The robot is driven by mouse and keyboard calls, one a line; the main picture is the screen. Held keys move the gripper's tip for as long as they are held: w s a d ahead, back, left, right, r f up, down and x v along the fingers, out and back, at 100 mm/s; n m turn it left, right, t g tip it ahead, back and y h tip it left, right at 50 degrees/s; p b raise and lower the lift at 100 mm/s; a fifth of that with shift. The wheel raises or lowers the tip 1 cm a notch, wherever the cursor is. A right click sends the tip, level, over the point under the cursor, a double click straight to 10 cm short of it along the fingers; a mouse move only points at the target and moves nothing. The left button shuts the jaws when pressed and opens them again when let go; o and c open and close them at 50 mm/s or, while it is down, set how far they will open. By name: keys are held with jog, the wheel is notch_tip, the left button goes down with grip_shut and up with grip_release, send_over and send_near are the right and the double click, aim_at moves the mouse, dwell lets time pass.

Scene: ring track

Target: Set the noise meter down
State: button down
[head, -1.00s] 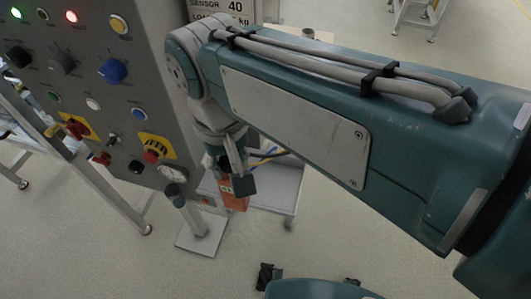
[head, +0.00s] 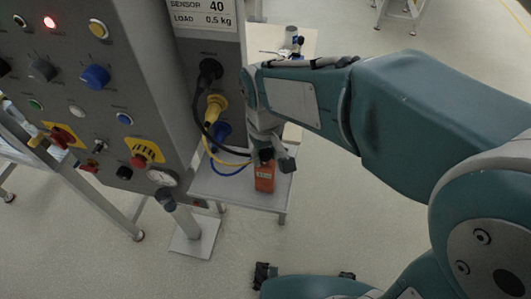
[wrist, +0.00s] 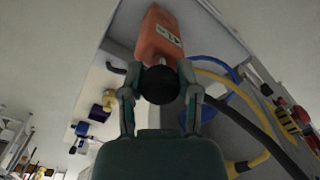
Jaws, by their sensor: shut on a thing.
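The noise meter is an orange box-shaped device with a pale label and a round black end. In the head view the noise meter (head: 264,177) hangs below my gripper (head: 268,157), over or at the front part of a small grey shelf (head: 225,190). In the wrist view the noise meter (wrist: 157,38) points away from me, with its black ball end between the fingers of my gripper (wrist: 160,92). The gripper is shut on it. I cannot tell whether its lower end touches the shelf.
A grey control panel (head: 150,85) with buttons and knobs stands at left. Yellow, blue and black cables with plugs (head: 215,108) hang beside the shelf and loop close to my gripper. A white table (head: 300,45) stands behind. Open floor (head: 350,220) lies to the right.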

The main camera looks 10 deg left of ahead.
jog(key=shift+f, duration=0.45)
jog(key=shift+c, duration=1.6)
grip_release()
notch_tip(320, 180, up, 12)
jog(key=shift+r, duration=0.15)
jog(key=s+d+f+m+t, duration=0.1)
jog(key=s+d+m+t, duration=0.1)
jog(key=d, duration=0.8)
jog(key=s+d+f+m+t, duration=0.1)
jog(key=s+d+m+t, duration=0.2)
jog(key=s+d, duration=0.3)
jog(key=d+m, duration=0.1)
jog(key=d, duration=0.3)
jog(key=shift+s+d+f+m+t, duration=0.2)
jog(key=shift+f+m+t, duration=0.1)
jog(key=shift+m, duration=0.1)
